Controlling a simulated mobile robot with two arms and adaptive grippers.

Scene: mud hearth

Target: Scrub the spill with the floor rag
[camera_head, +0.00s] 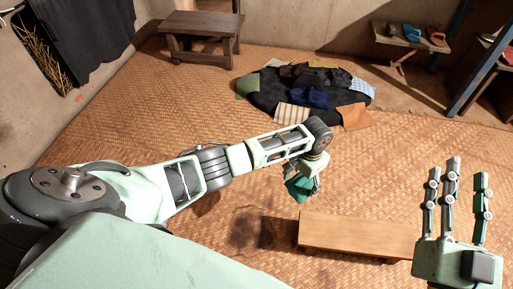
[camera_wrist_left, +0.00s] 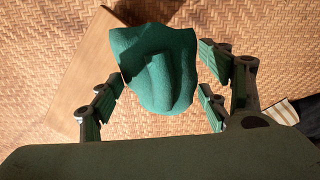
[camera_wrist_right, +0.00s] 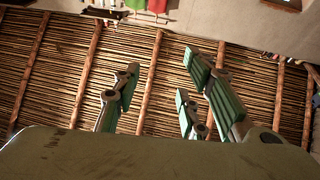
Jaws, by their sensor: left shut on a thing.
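The floor rag (camera_head: 298,189) is a teal-green folded cloth. It hangs from my left gripper (camera_head: 311,173), above the woven mat floor. In the left wrist view the rag (camera_wrist_left: 158,75) bunches between the fingers, which are shut on it. A dark, blurry patch (camera_head: 246,229) on the mat, likely the spill, lies left of the low wooden bench (camera_head: 355,236). The rag is up and to the right of this patch in the head view, apart from it. My right gripper (camera_head: 457,185) is open and empty, fingers pointing up, at the right; its wrist view shows the ceiling.
The bench stands close to the patch and below my left gripper. A dark round mat with several cloths (camera_head: 305,91) lies further back. A wooden table (camera_head: 201,37) stands at the back left and a shelf with shoes (camera_head: 411,38) at the back right. The floor between is clear.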

